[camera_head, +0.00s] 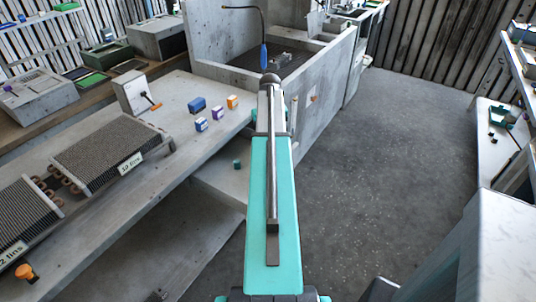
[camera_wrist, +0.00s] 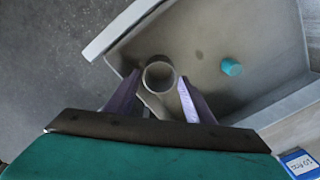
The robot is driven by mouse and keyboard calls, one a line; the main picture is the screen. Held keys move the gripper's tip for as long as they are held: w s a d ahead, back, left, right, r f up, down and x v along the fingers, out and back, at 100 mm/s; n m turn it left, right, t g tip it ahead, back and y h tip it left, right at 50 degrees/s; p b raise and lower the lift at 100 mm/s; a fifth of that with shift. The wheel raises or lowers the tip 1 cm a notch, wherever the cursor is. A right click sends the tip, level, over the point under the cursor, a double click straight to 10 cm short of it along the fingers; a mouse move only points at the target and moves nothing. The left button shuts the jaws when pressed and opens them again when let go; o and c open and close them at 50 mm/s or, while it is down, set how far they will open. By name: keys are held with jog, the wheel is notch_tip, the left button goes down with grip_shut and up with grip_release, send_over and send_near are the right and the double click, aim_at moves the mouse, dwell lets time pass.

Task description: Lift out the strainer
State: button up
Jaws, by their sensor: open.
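My gripper (camera_wrist: 158,92) shows in the wrist view as two purple fingers standing apart, open. A grey hollow tube with a round open rim (camera_wrist: 160,64) stands between the fingers, one on each side; contact cannot be made out. I cannot tell whether this tube is the strainer or its housing, and no mesh is visible. The tube is over a grey walled surface (camera_wrist: 262,88). In the head view my own teal arm covers the middle, and the gripper's fingers are hidden.
A small teal cylinder (camera_wrist: 232,67) lies right of the tube, also on the low shelf (camera_head: 215,185). The bench (camera_head: 100,235) on the left bears finned coils (camera_head: 112,148) and small boxes (camera_head: 197,104). A grey walled basin (camera_head: 210,45) stands ahead. Floor is open at right.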

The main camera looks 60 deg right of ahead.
jog(key=shift+f+p, duration=0.75)
jog(key=shift+f, duration=1.7)
jog(key=c, duration=0.8)
jog(key=shift+o, duration=0.2)
jog(key=shift+r, duration=0.15)
jog(key=shift+r+b, duration=1)
jog(key=shift+r, duration=3.9)
